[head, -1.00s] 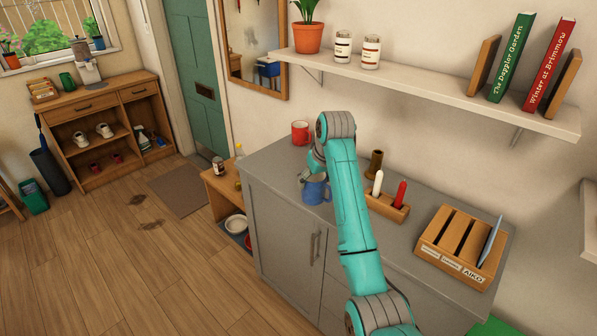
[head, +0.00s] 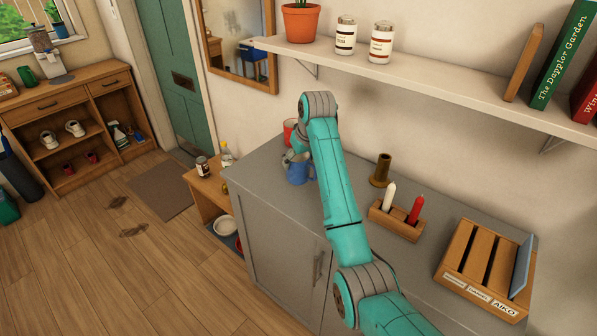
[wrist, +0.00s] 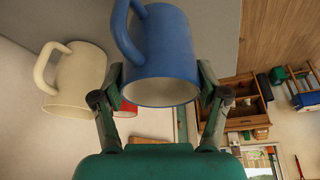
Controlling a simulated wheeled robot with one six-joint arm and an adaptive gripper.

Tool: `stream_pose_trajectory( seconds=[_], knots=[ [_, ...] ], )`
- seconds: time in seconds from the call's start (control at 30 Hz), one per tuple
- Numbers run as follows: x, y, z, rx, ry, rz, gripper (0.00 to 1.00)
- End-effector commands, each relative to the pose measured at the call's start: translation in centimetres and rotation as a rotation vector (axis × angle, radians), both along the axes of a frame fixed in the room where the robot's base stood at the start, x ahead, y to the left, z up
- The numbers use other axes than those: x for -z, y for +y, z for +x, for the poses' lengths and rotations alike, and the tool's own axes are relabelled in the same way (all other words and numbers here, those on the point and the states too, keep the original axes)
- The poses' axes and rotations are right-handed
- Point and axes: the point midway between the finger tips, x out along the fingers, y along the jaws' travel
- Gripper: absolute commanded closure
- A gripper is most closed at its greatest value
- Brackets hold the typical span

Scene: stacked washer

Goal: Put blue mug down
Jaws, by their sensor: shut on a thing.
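The blue mug (wrist: 168,45) is between the two fingers of my gripper (wrist: 165,82) in the wrist view, with its handle to the left. My gripper is shut on it. In the head view the blue mug (head: 297,173) is over the left end of the grey counter (head: 262,205), partly hidden by my arm. I cannot tell whether its base touches the counter.
A cream mug (wrist: 78,75) is close to the left of the blue mug in the wrist view. A red mug (head: 289,128) stands behind, partly hidden by my arm. A candle holder (head: 396,220) and a wooden rack (head: 480,275) are farther right. A shelf (head: 420,84) hangs above.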

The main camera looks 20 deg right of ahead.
Motion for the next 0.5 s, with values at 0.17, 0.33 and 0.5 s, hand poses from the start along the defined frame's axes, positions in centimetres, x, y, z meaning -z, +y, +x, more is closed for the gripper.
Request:
stream_pose_trajectory(
  seconds=[0.17, 0.33, 0.5],
  knots=[
    [1.5, 0.0, 0.0, 0.000, -0.001, 0.000, 0.73],
    [3.7, 0.0, 0.0, 0.000, 0.001, 0.000, 0.73],
    [4.4, 0.0, 0.1, 0.000, -0.004, 0.000, 0.73]
  ],
)
